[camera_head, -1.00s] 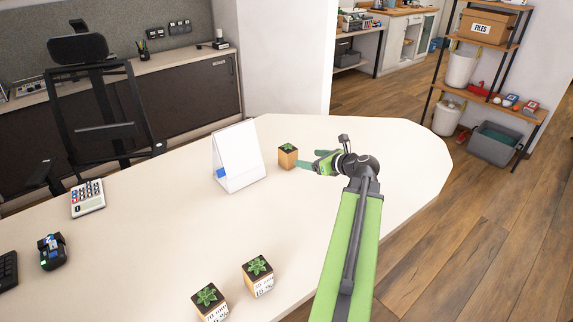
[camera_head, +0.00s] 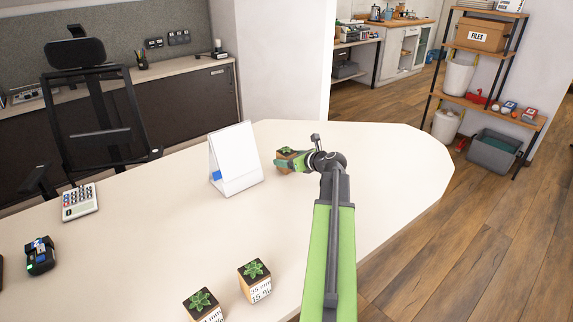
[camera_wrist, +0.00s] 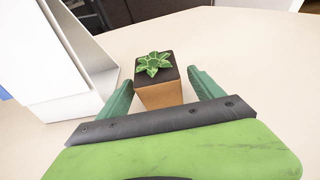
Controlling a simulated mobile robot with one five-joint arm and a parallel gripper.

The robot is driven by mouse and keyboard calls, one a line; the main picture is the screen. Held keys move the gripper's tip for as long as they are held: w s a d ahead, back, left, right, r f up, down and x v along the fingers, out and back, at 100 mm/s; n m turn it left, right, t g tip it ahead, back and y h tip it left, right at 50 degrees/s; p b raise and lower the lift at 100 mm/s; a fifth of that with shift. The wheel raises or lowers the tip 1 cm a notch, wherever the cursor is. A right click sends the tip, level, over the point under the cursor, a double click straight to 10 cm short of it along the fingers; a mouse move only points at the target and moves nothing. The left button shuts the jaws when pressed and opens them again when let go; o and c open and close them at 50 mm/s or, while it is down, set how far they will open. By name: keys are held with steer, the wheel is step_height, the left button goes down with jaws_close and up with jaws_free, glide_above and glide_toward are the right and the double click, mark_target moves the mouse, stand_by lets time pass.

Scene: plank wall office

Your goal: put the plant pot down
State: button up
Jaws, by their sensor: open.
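A small wooden cube plant pot with a green succulent stands upright on the pale desk (camera_head: 150,225), beside the white flip stand. In the head view this plant pot (camera_head: 284,152) is partly hidden by my gripper (camera_head: 279,163). In the wrist view the plant pot (camera_wrist: 160,92) sits between the two green fingers of my gripper (camera_wrist: 165,88). The fingers are spread, with a visible gap on each side of the pot. Two similar plant pots stand at the front of the desk, a right one (camera_head: 255,283) and a left one (camera_head: 203,306).
The white flip stand (camera_head: 236,160) is close to the left of the pot and also shows in the wrist view (camera_wrist: 62,62). A calculator (camera_head: 80,202) and a dark device (camera_head: 40,256) lie at the left. The desk to the right is clear.

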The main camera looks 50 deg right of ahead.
steer(key=b+x, duration=0.1)
steer(key=x, duration=0.3)
steer(key=shift+w+f+b, duration=0.25)
steer(key=shift+f+b, duration=0.1)
steer(key=shift+f, duration=0.05)
steer(key=shift+r, duration=0.1)
steer(key=shift+c, duration=0.5)
jaws_close()
